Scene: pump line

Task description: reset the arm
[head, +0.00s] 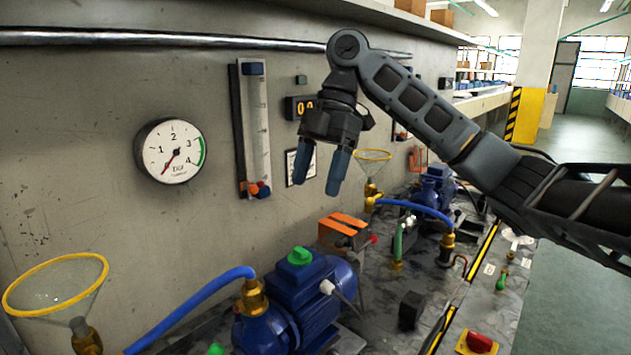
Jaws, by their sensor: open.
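My gripper (325,168) hangs from my dark arm in the middle of the head view, fingers pointing down. Its two blue-grey fingers are apart and nothing shows between them. It is in the air in front of the wall, above the bench and clear of the pumps. The arm comes in from the right side and bends down at the wrist.
A blue pump (310,290) with a green cap stands below. A round gauge (171,151) and a flow tube (251,130) are on the wall. Yellow-rimmed funnels (55,285) stand at the left and behind my gripper. A red knob (479,342) is at the front edge.

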